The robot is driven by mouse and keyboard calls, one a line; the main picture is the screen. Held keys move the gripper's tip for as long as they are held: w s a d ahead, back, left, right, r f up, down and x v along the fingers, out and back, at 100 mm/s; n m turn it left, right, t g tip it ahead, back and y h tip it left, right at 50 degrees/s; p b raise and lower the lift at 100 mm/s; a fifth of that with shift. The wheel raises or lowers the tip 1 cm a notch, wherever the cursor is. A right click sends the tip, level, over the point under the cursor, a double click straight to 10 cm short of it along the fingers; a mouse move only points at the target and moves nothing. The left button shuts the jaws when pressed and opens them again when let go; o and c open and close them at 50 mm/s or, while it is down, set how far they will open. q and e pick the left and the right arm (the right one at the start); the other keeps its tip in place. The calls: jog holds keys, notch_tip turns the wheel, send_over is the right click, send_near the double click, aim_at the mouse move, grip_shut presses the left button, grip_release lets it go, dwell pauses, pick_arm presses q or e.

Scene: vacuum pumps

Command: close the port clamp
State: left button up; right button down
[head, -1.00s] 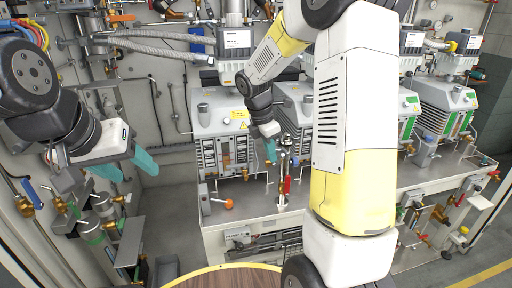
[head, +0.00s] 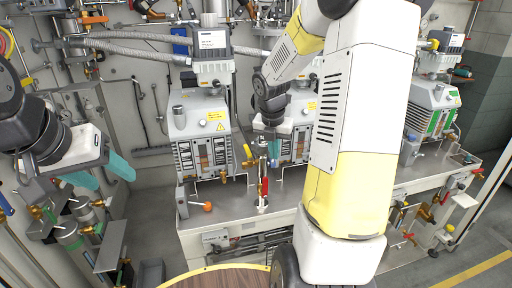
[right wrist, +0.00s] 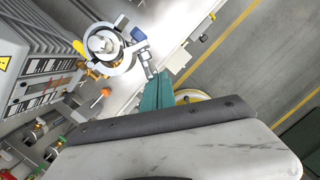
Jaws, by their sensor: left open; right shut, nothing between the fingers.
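The port clamp (right wrist: 118,66) is a grey metal ring around a light round port (right wrist: 103,43) in the right wrist view. A small hinged piece sticks out from the ring's right side, close to my gripper's fingertips. I cannot tell how wide the ring stands open. In the head view the port stands on a thin upright pipe (head: 263,163) at the bench front. My right gripper (right wrist: 157,90) has its teal fingers together with nothing between them, just beside the clamp; in the head view its fingers are mostly hidden. My left gripper (head: 105,174) is open and empty at the far left.
Grey pump units (head: 201,140) stand behind the pipe on the metal bench (head: 230,203). A red-handled valve (head: 264,187) and an orange knob (head: 207,206) are nearby. A round wooden table (head: 225,278) is in front. My right arm hides the bench middle.

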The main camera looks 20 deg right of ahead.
jog(key=shift+w+d, duration=0.7)
jog(key=shift+d, duration=0.2)
jog(key=shift+w+d, duration=0.65)
jog(key=shift+d, duration=0.25)
